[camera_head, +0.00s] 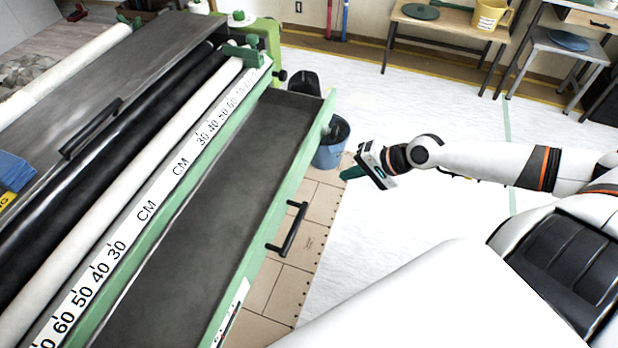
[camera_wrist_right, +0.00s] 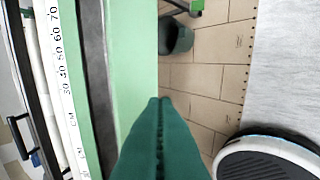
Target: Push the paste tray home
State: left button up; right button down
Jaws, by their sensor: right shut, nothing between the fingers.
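The paste tray (camera_head: 215,215) is a long, dark-bottomed drawer with green walls, and it sticks out from the green wallpaper paster at the left. A black handle (camera_head: 288,230) is on its front face. In the right wrist view, the tray's green front wall (camera_wrist_right: 135,50) runs along the left of the fingers. My right gripper (camera_head: 349,173) is in front of the tray near its far end, shut and empty, with its green fingers pointing toward the tray. Its closed fingertips (camera_wrist_right: 160,103) show in the wrist view; whether they touch the tray is unclear. My left gripper is not in view.
A blue-grey bucket (camera_head: 331,146) stands on the floor beside the tray's far end. Brown floor boards (camera_head: 290,280) lie below the tray. A white roll (camera_head: 120,185) and a CM ruler (camera_head: 150,205) run along the machine.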

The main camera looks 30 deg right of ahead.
aim_at(298, 180)
jog(key=x, duration=0.3)
jog(key=r+x, duration=0.1)
jog(key=x, duration=0.3)
jog(key=w+a+x, duration=0.1)
jog(key=x, duration=0.2)
jog(key=shift+w+a+b, duration=0.1)
jog(key=shift+w+b, duration=0.2)
jog(key=shift+w+a, duration=0.35)
jog(key=shift+w, duration=0.05)
jog(key=w+a, duration=0.4)
jog(key=w, duration=0.1)
jog(key=w+a+p, duration=0.1)
jog(key=w+a, duration=0.1)
jog(key=w, duration=0.1)
jog(key=shift+w+a+r, duration=0.1)
jog(key=shift+w+a, duration=0.05)
jog(key=shift+a, duration=0.15)
jog(key=w+a, duration=0.2)
jog(key=w, duration=0.1)
jog(key=w+a+b, duration=0.1)
jog(key=w+a, duration=0.1)
jog(key=w, duration=0.1)
jog(key=w+a+b, duration=0.1)
jog(key=w+a, duration=0.1)
jog(key=shift+w+a, duration=0.35)
jog(key=shift+w, duration=0.05)
